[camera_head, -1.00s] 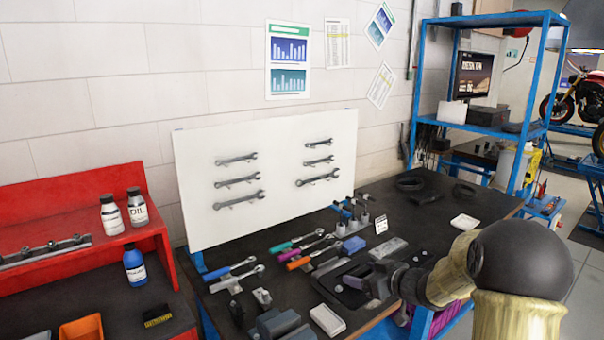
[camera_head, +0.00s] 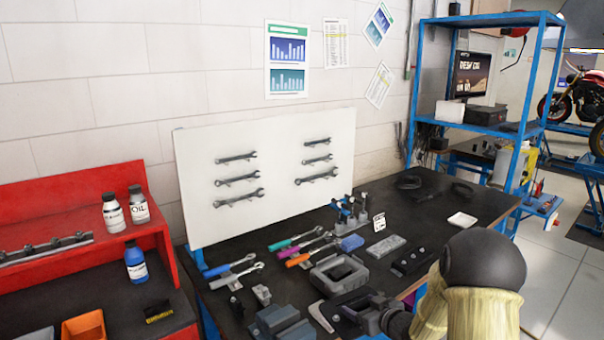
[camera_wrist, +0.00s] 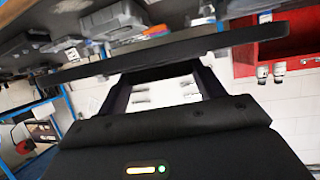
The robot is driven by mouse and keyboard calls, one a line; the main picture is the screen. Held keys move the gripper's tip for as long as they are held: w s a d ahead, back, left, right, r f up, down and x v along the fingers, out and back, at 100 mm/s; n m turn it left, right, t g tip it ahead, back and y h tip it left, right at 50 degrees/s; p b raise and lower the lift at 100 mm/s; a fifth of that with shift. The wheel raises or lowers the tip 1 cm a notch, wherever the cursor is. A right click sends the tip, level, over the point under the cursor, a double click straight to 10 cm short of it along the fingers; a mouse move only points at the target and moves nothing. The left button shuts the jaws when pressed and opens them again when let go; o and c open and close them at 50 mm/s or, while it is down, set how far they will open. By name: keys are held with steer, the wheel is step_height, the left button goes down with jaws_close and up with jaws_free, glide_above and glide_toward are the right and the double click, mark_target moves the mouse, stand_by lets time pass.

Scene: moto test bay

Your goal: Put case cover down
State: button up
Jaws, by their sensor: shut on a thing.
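The case cover looks like a thin dark plate. In the wrist view the cover (camera_wrist: 85,70) runs edge-on across the picture, at the tips of both fingers. My gripper (camera_wrist: 163,70) is shut on it. In the head view my gripper (camera_head: 366,313) is low in the picture at the front of the bench, and the dark cover (camera_head: 345,303) is partly hidden by it. The cover overlaps a pale flat tray (camera_head: 317,314) in the picture. I cannot tell whether it touches the tray or the bench.
A grey hollow housing (camera_head: 338,274) stands just behind the cover. Grey blocks (camera_head: 280,322) stand to its left. Ratchets, a grey block (camera_head: 386,246) and a dark holder (camera_head: 411,262) lie behind. Bare dark bench top (camera_head: 440,205) shows at the back right.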

steer(key=s+d+f+m+h+b, duration=0.2)
steer(key=s+f+b, duration=0.1)
steer(key=f, duration=0.6)
steer(key=s+d+f+m+t+h+b, duration=0.1)
steer(key=s+d+f+h+b, duration=0.1)
steer(key=f, duration=0.6)
steer(key=s+d+f+m+h+b, duration=0.1)
steer(key=s+f+b, duration=0.3)
steer(key=f, duration=0.5)
steer(key=shift+d+f+m+t+h+b, duration=0.4)
steer(key=shift+m+h+b, duration=0.15)
steer(key=shift+m, duration=0.25)
steer(key=s+a+f+p, duration=0.1)
steer(key=s+a+f, duration=0.5)
steer(key=f, duration=0.4)
steer(key=shift+a, duration=0.5)
